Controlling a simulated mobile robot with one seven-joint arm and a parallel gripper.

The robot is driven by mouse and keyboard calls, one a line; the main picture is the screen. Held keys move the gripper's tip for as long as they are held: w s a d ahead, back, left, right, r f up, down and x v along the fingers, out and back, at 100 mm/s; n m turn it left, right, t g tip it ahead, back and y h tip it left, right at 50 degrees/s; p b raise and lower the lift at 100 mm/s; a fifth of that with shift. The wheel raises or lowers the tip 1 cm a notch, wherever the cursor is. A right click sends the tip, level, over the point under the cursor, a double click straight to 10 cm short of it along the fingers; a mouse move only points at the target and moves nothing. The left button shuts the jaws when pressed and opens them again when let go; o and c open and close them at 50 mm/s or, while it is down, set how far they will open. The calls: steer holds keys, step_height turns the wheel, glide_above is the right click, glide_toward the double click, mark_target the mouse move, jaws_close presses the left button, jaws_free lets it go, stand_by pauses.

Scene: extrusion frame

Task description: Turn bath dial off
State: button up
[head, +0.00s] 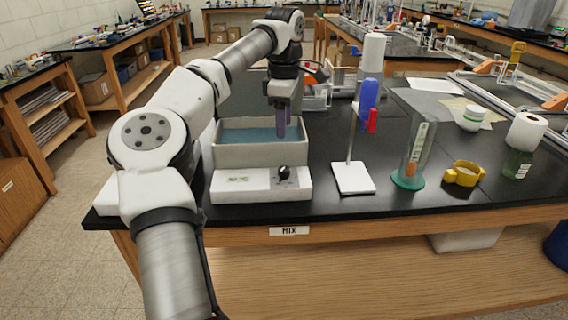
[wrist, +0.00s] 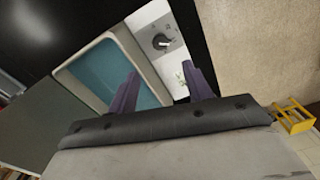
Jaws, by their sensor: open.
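The water bath (head: 262,150) stands on the black bench top, a white box with blue water inside and a pale front panel. Its black dial (head: 283,173) is on the right side of that front panel; it has a light pointer mark. In the wrist view the dial (wrist: 161,42) shows beyond the fingers, near the top of the panel, with the blue water (wrist: 105,72) to its left. My gripper (head: 283,136) points down over the bath, above and behind the dial, apart from it. Its two purple fingers are spread and empty, and they also show in the wrist view (wrist: 163,88).
A stand with a white base (head: 353,178) and blue and red clamp is right of the bath. The strip before the dial is clear.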

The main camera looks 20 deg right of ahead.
mark_target(284, 167)
step_height(284, 167, down, 12)
steer(key=shift+s+f+p, duration=0.1)
steer(key=shift+f+p, duration=0.15)
steer(key=shift+p, duration=0.55)
steer(key=c, duration=1)
